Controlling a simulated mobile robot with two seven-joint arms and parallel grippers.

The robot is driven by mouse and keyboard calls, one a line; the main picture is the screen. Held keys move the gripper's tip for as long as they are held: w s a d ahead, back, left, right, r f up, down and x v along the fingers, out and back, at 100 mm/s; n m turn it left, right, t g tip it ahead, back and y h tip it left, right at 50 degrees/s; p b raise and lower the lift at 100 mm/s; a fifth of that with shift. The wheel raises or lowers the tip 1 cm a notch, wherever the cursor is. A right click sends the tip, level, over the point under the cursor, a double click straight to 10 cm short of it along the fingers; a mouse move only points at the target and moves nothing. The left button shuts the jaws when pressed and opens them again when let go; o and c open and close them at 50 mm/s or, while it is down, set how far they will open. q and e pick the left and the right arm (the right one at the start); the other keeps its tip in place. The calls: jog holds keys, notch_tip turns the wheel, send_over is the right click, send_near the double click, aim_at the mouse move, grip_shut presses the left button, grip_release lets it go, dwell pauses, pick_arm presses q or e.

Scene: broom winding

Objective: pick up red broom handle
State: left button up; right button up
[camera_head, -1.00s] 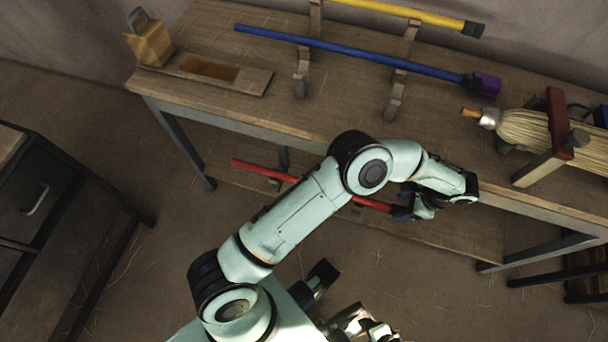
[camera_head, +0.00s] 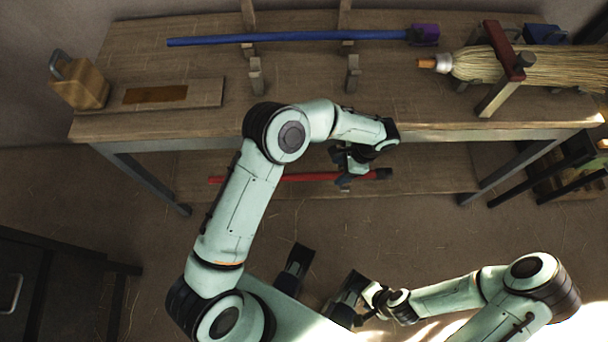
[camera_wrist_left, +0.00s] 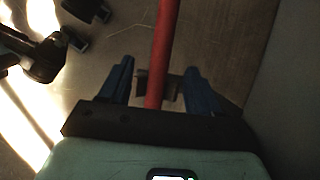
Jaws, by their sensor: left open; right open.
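The red broom handle (camera_head: 311,178) lies on the lower shelf of the workbench, with a dark cap at its right end. My left gripper (camera_head: 349,174) is at the handle's right part, below the table's front edge. In the left wrist view the red handle (camera_wrist_left: 165,45) runs between the two open blue fingers of my left gripper (camera_wrist_left: 159,88), apart from both. A dark bracket shows behind the handle there. My right gripper (camera_head: 352,300) is low in the head view, open, over the floor and far from the handle.
The workbench top (camera_head: 300,105) overhangs the lower shelf. On it are a blue handle (camera_head: 290,38) on wooden holders, a straw broom head (camera_head: 530,68) in a clamp, and a wooden block with a metal loop (camera_head: 80,85). A dark cabinet (camera_head: 50,285) stands at lower left.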

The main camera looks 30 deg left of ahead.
aim_at(308, 174)
pick_arm(q)
jog(key=s+a, duration=0.2)
jog(key=a, duration=0.2)
jog(key=shift+s+a, duration=0.3)
jog(key=shift+s, duration=0.1)
jog(key=shift+s+a, duration=0.35)
jog(key=shift+a, duration=0.25)
jog(key=shift+s+a, duration=0.35)
jog(key=shift+a, duration=0.2)
jog(key=shift+x, duration=1.2)
jog(key=shift+a+f, duration=0.1)
jog(key=shift+f, duration=0.25)
grip_shut()
jog(key=shift+r, duration=0.15)
